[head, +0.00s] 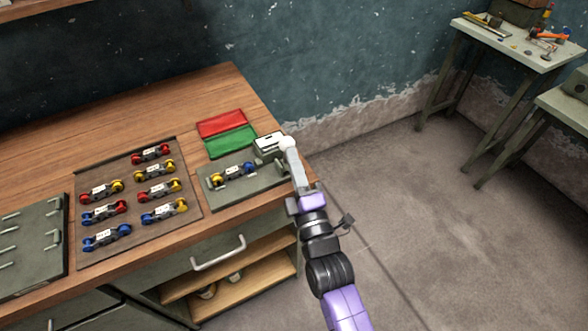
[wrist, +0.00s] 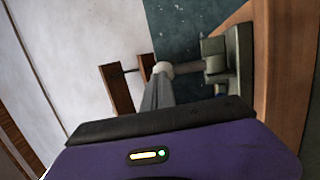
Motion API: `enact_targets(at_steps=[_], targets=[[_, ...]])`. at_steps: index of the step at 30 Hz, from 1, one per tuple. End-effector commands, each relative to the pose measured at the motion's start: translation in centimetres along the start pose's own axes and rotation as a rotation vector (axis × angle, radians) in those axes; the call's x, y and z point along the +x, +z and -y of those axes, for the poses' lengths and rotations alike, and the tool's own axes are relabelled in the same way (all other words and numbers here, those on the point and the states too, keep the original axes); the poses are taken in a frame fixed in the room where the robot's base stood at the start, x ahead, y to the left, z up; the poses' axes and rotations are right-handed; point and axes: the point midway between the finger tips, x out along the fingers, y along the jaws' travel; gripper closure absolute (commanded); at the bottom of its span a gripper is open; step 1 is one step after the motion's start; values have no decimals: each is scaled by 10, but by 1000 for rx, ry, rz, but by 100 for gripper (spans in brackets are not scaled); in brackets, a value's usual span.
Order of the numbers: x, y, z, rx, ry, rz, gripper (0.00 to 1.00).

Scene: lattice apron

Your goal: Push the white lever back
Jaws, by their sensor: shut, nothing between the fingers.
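The white lever's round knob (head: 286,143) shows at the right end of a grey fixture plate (head: 262,184), beside a pale box-like block (head: 267,143). In the wrist view the white knob (wrist: 164,69) sits on a grey stem (wrist: 190,67) that runs to a grey-green housing (wrist: 238,60). My gripper (head: 292,158) is shut and empty, with its tips right at the knob. In the wrist view my gripper (wrist: 157,84) overlaps the knob's near side. I cannot tell whether they touch. The lever's base is partly hidden in the head view.
A part with yellow and blue ends (head: 232,174) lies on the plate. Red (head: 221,123) and green (head: 231,141) mats lie behind it. A brown tray (head: 185,214) with several similar parts stands left.

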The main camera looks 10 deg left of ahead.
Motion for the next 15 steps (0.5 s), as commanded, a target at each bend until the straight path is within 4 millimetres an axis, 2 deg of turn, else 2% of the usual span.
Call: enact_targets(at_steps=[6, 15], targets=[[22, 0, -4, 2, 3, -2, 100], [38, -3, -5, 1, 3, -1, 100]])
